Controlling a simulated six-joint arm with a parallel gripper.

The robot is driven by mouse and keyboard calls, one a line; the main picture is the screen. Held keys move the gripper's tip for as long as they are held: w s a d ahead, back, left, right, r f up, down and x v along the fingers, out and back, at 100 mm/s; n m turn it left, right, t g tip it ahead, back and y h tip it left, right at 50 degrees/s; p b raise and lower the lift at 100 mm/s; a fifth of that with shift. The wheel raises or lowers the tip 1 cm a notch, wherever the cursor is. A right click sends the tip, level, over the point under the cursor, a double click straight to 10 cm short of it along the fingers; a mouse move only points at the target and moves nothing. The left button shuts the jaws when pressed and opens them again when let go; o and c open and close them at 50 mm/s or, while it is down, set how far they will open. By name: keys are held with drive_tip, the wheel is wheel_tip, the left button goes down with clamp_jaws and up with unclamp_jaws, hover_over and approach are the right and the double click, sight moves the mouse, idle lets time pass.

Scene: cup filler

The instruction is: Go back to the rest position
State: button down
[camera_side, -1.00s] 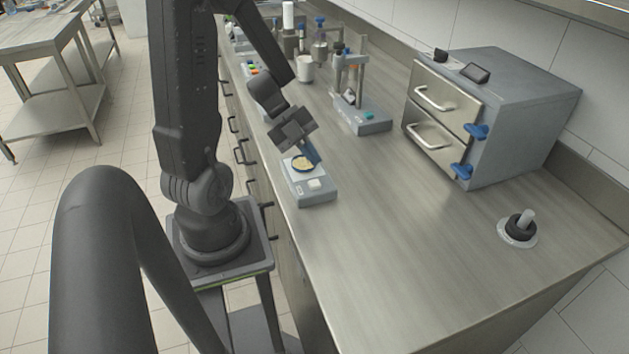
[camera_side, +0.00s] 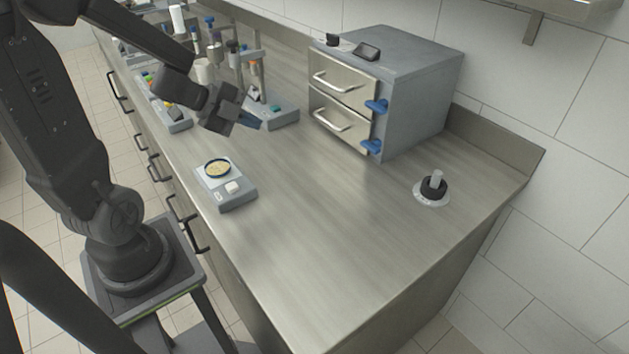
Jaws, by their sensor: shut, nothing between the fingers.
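A round dark-rimmed dish (camera_side: 217,168) with pale yellow contents sits on the scale's plate, apart from my gripper.
A grey two-drawer cabinet (camera_side: 415,95) with blue latches stands at the right. A black and white round holder (camera_side: 433,189) is in front of it. A stirrer stand (camera_side: 273,113), a white cup (camera_side: 204,71) and bottles are behind my gripper. The counter's front (camera_side: 310,260) is clear.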

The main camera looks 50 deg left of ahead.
wheel_tip(320, 180, up, 8)
drive_tip(key=w+d+n+t+y, duration=0.1)
drive_tip(key=w+n+t+y, duration=0.1)
drive_tip(key=n+y, duration=0.6)
drive_tip(key=s+d+n+g+h, duration=0.5)
drive_tip(key=s+d+n, duration=0.3)
drive_tip(key=s+d, duration=0.4)
drive_tip(key=shift+d+r+n+g, duration=0.3)
drive_tip(key=shift+d+g, duration=0.4)
drive_tip(key=shift+d, duration=0.25)
